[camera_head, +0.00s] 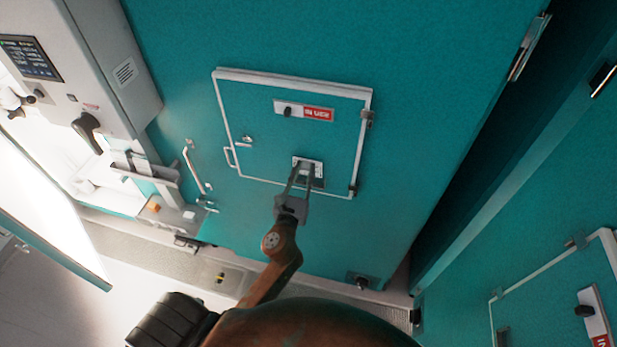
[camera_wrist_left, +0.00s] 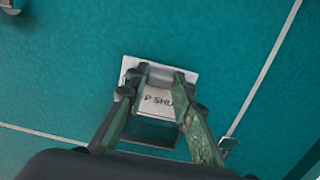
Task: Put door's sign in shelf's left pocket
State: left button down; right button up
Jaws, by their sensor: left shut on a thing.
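The door's sign (camera_head: 317,167) is a small white plate on the lower part of the white-framed teal door (camera_head: 265,140). In the left wrist view the sign (camera_wrist_left: 157,99) shows dark letters, partly hidden by the fingers, reading "P SHU". My left gripper (camera_head: 302,172) is shut on the sign, close against the door's face. A teal rectangle with a pale edge shows just below the sign; I cannot tell if the sign is clear of the door. The shelf (camera_head: 150,168), grey with upright pockets, stands at the left under a control unit. Its left pocket is hard to make out.
A red and white "IN USE" slider (camera_head: 305,111) sits higher on the door. A door handle (camera_head: 229,157) and a long bar handle (camera_head: 195,168) lie to the left. The grey control unit (camera_head: 125,75) overhangs the shelf. An open lit chamber is at far left.

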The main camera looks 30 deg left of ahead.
pick_arm(q)
jog(key=b+v, duration=0.1)
jog(key=v, duration=0.8)
jog(key=shift+s, duration=0.3)
dwell(0.4)
